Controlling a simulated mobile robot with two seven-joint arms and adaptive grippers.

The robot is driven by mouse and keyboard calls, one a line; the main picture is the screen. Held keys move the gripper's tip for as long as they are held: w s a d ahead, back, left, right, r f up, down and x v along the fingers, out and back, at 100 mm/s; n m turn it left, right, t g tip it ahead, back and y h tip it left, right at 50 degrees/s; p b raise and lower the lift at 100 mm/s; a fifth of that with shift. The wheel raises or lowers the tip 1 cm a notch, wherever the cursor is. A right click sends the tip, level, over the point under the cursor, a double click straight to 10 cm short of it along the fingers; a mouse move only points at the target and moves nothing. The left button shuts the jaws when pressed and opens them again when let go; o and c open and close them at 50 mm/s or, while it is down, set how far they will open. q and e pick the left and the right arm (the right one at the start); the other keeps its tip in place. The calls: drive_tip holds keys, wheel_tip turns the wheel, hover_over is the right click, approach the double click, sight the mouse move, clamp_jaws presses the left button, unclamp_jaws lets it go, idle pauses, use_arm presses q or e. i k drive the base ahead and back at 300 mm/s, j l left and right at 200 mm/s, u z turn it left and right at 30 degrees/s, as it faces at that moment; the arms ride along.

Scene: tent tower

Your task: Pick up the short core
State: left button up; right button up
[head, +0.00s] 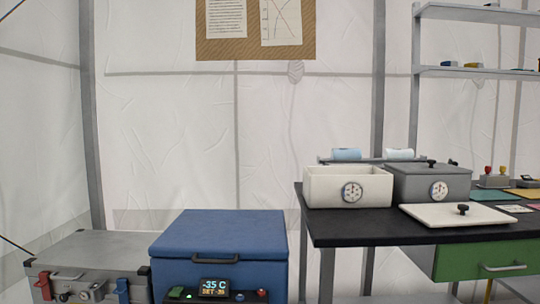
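Two pale cylinders that look like cores lie on a dark rack at the back of the black table (330,232). The left cylinder (346,154) is light blue, and the right cylinder (398,154) is paler, almost white. They look nearly equal in length, so I cannot tell which is the short core. Their lower parts are partly hidden by the rack and the boxes in front. Neither of my grippers is in view.
A white open box (347,190) and a closed grey box (430,184) with dials stand before the rack. A white lid (455,215) lies at the table's front. A blue freezer chest (222,240) reading -35 C and a grey case (95,255) stand left.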

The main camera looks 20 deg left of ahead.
sight(336, 154)
drive_tip(key=u, duration=0.15)
drive_tip(key=i+l, duration=0.15)
drive_tip(key=l, duration=0.25)
drive_tip(key=i+l, duration=0.2)
drive_tip(key=l, duration=0.2)
drive_tip(key=i+l, duration=0.15)
drive_tip(key=l, duration=0.25)
drive_tip(key=i+l, duration=0.2)
drive_tip(key=l, duration=0.2)
drive_tip(key=i+l+u, duration=0.15)
drive_tip(key=l+u, duration=0.15)
drive_tip(key=l, duration=0.15)
drive_tip(key=l+u, duration=0.3)
drive_tip(key=l, duration=0.15)
drive_tip(key=i, duration=0.05)
